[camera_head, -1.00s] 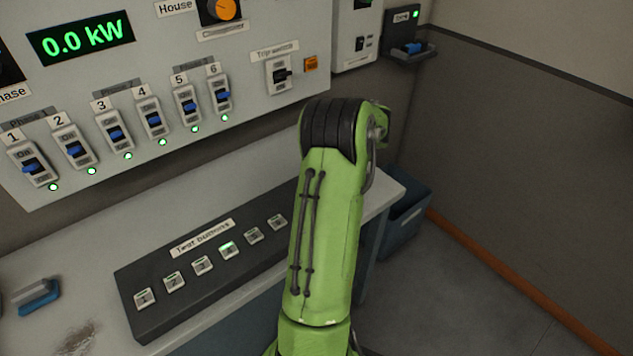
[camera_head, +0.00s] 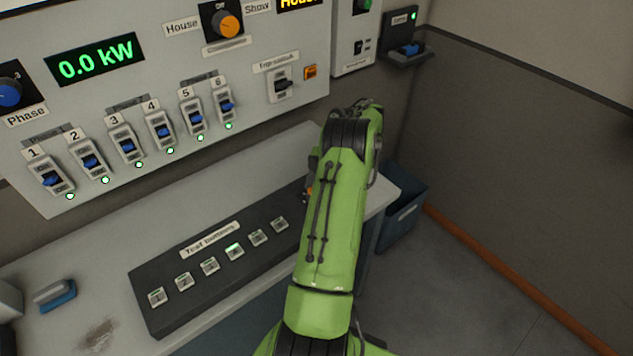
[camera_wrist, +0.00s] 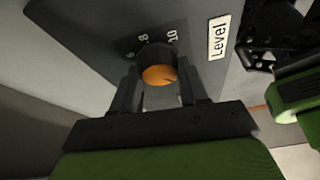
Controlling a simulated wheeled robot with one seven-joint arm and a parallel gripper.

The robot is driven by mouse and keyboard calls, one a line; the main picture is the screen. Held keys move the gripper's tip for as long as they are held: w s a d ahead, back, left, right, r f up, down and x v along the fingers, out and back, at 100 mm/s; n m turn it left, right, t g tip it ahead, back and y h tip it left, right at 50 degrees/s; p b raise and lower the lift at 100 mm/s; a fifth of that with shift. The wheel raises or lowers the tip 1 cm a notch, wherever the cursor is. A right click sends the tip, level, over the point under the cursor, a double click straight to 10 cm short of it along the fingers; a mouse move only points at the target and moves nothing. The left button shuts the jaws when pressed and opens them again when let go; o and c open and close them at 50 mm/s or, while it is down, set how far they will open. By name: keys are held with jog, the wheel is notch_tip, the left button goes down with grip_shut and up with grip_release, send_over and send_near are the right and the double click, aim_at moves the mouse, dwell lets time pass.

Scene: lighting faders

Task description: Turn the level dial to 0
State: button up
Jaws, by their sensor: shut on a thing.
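The level dial (camera_wrist: 158,75) is a round knob with a dark body and an orange face. It sits on a grey panel in the wrist view, with the printed numbers 6, 8 and 10 along its far side and a "Level" label (camera_wrist: 219,37) to the right. A small dark mark shows on the orange face, but its exact reading is unclear. My gripper (camera_wrist: 158,83) is shut on the dial, one dark finger on each side.
In the head view, a wall panel (camera_head: 245,100) carries several blue-levered switches, an orange-faced House knob (camera_head: 230,24) and a 0.0 kW display (camera_head: 96,58). A dark box of test buttons (camera_head: 190,300) lies on the bench. A blue bin (camera_head: 405,215) stands at right.

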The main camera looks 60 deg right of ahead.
jog(key=shift+n+p, duration=0.4)
jog(key=shift+n, duration=0.3)
jog(key=shift+g, duration=0.3)
jog(key=o, duration=1.1)
jog(key=shift+c, duration=0.2)
jog(key=p+v, duration=0.7)
jog(key=v, duration=0.8)
jog(key=shift+d+r, duration=0.25)
jog(key=shift+w, duration=0.1)
